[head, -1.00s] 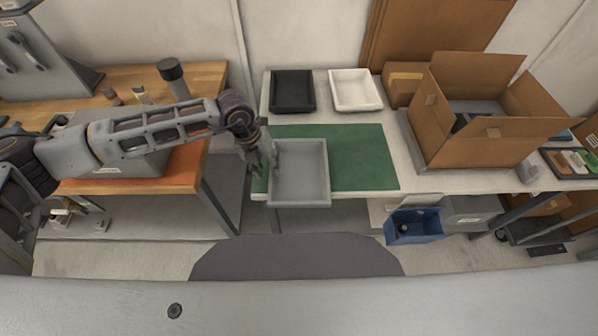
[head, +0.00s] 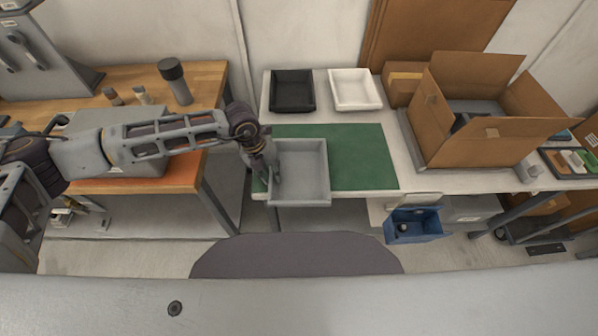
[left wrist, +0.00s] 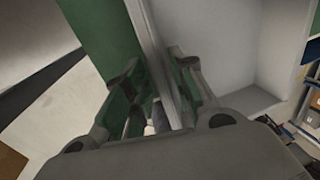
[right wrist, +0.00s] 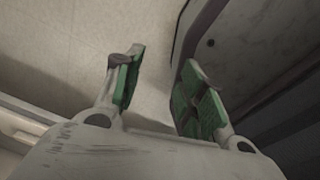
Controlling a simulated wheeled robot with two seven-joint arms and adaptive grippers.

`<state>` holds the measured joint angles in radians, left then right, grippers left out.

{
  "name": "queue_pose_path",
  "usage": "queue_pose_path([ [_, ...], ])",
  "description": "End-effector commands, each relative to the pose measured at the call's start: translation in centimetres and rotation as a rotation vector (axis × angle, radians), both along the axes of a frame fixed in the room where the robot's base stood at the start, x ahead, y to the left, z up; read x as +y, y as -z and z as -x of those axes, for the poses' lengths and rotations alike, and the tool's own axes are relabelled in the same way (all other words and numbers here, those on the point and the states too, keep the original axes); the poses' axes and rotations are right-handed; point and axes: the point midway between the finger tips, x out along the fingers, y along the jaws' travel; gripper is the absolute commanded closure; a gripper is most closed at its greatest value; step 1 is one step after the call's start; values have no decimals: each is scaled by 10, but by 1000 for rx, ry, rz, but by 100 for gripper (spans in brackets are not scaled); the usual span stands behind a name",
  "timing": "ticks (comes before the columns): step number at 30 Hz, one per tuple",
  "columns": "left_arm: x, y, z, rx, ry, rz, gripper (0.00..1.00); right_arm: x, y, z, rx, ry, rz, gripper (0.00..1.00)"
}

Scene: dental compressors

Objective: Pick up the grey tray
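The grey tray (head: 300,199) is a shallow open box, empty inside, on the front edge of the white table, partly over the green mat (head: 362,158). My left gripper (head: 271,181) is at the tray's left wall, pointing down. In the left wrist view, the tray's wall (left wrist: 158,60) runs between the two fingers of this gripper (left wrist: 155,85), which stand apart on either side of it. Whether a finger touches the wall is hard to tell. My right gripper (right wrist: 155,85) is open and empty above bare floor; it is not visible in the head view.
A black tray (head: 292,107) and a white tray (head: 355,105) stand behind the mat. An open cardboard box (head: 470,145) is on the right of the table. A blue bin (head: 415,232) is below the table front. A wooden bench (head: 205,85) stands at left.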

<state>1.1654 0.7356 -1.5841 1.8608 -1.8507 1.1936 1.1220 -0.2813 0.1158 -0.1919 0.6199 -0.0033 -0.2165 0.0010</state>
Motion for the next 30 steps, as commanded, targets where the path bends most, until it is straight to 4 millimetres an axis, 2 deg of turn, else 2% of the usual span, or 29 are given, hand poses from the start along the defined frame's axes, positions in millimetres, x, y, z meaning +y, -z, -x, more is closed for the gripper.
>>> queue_pose_path([
  [1,0,0,0,0,0,0,85,-2,0,3,3,-1,3,60],
  [5,0,0,0,0,0,0,100,-7,0,10,11,-2,7,60],
  [11,0,-1,0,-1,0,1,100,-8,1,16,18,-1,8,60],
  [20,0,-5,-1,-1,0,1,100,3,1,8,8,2,-4,60],
  [25,0,-18,-1,-1,0,2,100,10,2,-1,-2,4,-10,60],
  [30,0,-41,-1,-2,0,2,100,7,4,-6,-8,3,-8,60],
])
